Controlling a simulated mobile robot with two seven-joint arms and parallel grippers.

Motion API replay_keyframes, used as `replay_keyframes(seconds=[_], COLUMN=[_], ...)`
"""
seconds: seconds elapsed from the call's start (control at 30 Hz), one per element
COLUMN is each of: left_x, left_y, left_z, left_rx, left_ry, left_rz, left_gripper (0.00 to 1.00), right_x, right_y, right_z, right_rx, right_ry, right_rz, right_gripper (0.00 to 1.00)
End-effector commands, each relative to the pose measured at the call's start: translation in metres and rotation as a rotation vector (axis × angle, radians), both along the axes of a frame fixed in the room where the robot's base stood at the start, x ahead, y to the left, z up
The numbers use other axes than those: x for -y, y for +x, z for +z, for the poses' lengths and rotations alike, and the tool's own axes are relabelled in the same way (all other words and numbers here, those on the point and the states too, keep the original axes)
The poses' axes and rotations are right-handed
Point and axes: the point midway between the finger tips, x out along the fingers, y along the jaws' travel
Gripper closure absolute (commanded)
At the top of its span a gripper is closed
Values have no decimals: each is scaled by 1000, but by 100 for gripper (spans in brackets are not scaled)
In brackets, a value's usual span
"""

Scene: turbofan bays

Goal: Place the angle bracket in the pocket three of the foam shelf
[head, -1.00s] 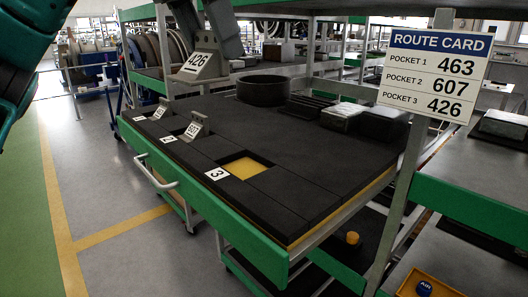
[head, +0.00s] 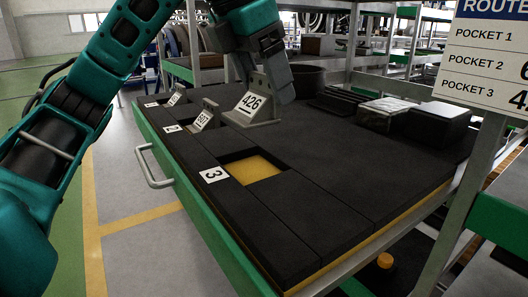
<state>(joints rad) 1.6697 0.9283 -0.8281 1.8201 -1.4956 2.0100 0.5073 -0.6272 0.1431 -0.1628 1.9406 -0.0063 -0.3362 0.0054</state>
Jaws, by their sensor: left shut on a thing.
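The angle bracket (head: 243,114), grey with a white label reading 426, is held upright by my left gripper (head: 267,82), which is shut on its upright plate. It is over the foam shelf (head: 330,160), behind pocket three; I cannot tell whether its base touches the foam. Pocket three (head: 252,169) is an empty square recess with a yellow floor, beside a white tag marked 3 (head: 213,174). The route card (head: 490,55) is cut off at the right edge. My right gripper is not in view.
Two other grey brackets stand by tag 2 (head: 205,117) and tag 1 (head: 176,97). A dark round part (head: 306,78), ribbed dark pieces and blocks (head: 392,114) lie further back. A rack post (head: 468,190) stands at right. The foam in front of pocket three is clear.

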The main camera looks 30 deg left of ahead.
Motion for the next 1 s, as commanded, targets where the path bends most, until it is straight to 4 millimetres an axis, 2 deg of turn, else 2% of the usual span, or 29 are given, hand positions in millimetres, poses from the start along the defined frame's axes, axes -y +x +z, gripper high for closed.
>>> replay_keyframes(seconds=[0.03, 0.1, 0.43, 0.63, 1.0], left_x=[-1, -1, -1, -1, 0], left_y=[0, 0, 0, 0, 0], left_z=[-18, -30, -56, -87, -92], left_rx=[-1, -2, 1, 0, 2], left_ry=[0, 1, 1, 1, 0], left_rz=[2, 2, 3, 1, 1], left_gripper=[61, 61, 61, 61, 61], right_x=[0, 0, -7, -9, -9], right_y=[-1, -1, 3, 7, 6], right_z=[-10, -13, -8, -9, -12], right_rx=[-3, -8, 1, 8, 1], right_ry=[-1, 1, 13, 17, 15], right_rz=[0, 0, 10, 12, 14], right_gripper=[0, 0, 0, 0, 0])
